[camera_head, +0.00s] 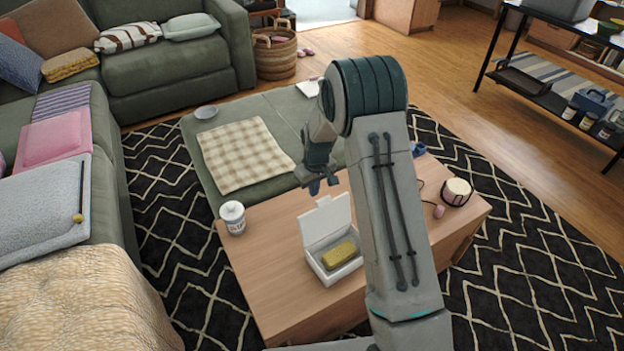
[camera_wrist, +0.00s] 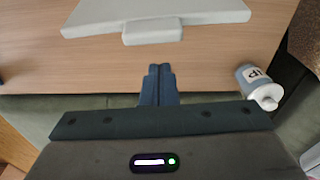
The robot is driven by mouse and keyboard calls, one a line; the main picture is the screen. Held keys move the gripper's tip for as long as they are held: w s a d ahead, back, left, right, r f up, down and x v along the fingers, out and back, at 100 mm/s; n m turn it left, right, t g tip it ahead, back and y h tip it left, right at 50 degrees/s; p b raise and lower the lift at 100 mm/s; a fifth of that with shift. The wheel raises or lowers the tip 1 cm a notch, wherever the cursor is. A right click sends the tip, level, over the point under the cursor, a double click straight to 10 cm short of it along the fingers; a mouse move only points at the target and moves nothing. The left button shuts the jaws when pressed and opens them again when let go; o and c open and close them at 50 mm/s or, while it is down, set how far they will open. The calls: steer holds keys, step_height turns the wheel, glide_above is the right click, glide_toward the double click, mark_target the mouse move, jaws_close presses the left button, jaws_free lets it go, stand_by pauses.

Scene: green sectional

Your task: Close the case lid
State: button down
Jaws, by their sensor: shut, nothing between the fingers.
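The white case (camera_head: 330,264) stands on the wooden coffee table (camera_head: 262,290) in the head view. Its lid (camera_head: 325,222) stands up and tilts back from the far edge of the box. A yellow block, perhaps a sponge (camera_head: 340,255), lies in the case. My gripper (camera_head: 315,188) is over the table's far edge, behind the lid and apart from it. In the wrist view my shut fingers (camera_wrist: 159,80) are empty and point toward the table. The lid's outer edge with its tab (camera_wrist: 153,32) shows at the top of the wrist view; the box is hidden there.
A white jar (camera_head: 232,218) stands at the table's left and also in the wrist view (camera_wrist: 258,86). A drum-like pot (camera_head: 456,192) and small items stand at the table's right. A green ottoman (camera_head: 225,160) with a checked cloth is beyond the table.

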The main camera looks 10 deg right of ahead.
steer(key=shift+s+d+r, duration=0.2)
steer(key=shift+s+d, duration=0.1)
steer(key=shift+s, duration=0.3)
steer(key=shift+s+d+r, duration=0.2)
steer(key=shift+s+d, duration=0.05)
steer(key=shift+s, duration=0.3)
steer(key=shift+d, duration=0.1)
